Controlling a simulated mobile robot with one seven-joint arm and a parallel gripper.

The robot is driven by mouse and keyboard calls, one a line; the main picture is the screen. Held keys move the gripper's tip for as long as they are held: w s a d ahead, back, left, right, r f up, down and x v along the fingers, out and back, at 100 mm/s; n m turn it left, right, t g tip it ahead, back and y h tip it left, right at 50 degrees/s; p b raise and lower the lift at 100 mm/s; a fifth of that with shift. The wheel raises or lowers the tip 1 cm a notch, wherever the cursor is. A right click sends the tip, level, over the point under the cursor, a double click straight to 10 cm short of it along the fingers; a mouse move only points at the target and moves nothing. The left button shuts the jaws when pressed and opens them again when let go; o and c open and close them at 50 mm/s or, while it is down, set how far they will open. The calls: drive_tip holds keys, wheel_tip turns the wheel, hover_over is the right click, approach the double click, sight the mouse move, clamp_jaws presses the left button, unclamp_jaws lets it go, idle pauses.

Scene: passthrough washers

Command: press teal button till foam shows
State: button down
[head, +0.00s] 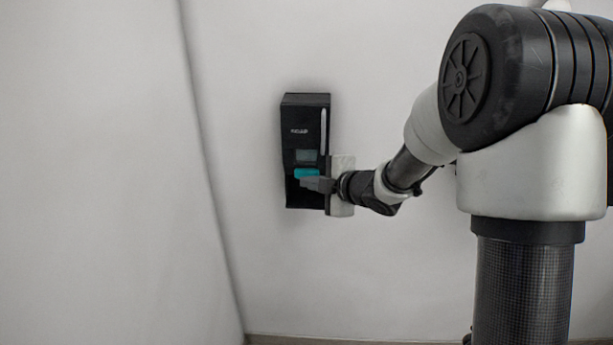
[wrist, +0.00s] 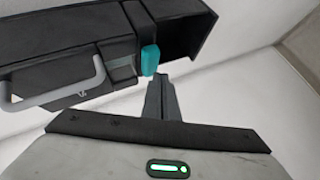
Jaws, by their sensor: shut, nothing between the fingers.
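The black dispenser (head: 304,140) hangs on the white wall in the middle of the head view. Its teal button (head: 306,173) is on the lower front, below a small grey panel (head: 306,156). In the wrist view the teal button (wrist: 150,59) sticks out from the dispenser (wrist: 185,25). My gripper (head: 310,184) is shut and empty, with its fingertips at the lower edge of the button. In the wrist view my shut fingers (wrist: 158,80) end close by the button; I cannot tell whether they touch it. No foam shows in either view.
A light handle-like bar (wrist: 62,92) sticks out from the dispenser's front in the wrist view. A wall corner runs down left of the dispenser. The wall around the dispenser is bare, and my arm fills the right side of the head view.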

drive_tip(key=shift+w, duration=1)
idle(0.9)
drive_tip(key=shift+s, duration=0.1)
drive_tip(key=shift+s+b, duration=0.3)
drive_tip(key=shift+s, duration=0.8)
drive_tip(key=shift+s+a+b, duration=0.1)
drive_tip(key=shift+s+b, duration=0.85)
drive_tip(key=shift+s, duration=1.55)
